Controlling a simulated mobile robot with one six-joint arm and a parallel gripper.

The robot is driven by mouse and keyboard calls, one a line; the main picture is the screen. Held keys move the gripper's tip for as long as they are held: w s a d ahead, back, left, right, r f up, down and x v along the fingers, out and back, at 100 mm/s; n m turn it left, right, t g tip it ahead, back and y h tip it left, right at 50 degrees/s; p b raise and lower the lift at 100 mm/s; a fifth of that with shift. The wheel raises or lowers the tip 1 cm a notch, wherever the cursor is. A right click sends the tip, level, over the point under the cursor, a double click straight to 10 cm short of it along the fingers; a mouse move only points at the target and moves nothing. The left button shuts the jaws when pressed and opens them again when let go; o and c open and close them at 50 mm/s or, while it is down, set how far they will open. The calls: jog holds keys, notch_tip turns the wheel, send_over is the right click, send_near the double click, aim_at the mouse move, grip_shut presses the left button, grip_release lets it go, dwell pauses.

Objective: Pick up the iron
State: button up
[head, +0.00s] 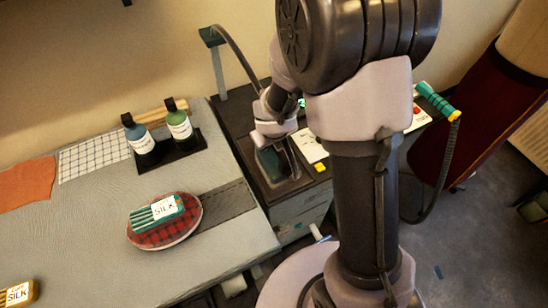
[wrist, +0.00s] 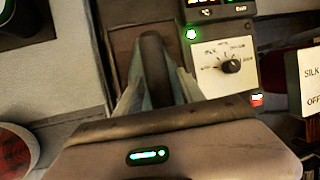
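The iron (head: 270,163), dark with a teal body, sits on the dark top of a cart beside the table, partly hidden under my gripper. Its dark handle (wrist: 153,62) shows in the wrist view, pointing away from my gripper's body. My gripper (head: 275,140) is right above the iron, pointing down. In the wrist view, my gripper (wrist: 158,75) has its pale fingers apart, one on each side of the handle. Whether they touch it is not clear.
The control panel (wrist: 225,66) with a dial is just right of the iron. A post (head: 214,55) with a hanging cord stands behind it.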

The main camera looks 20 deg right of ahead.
grip_shut()
dwell(1.2)
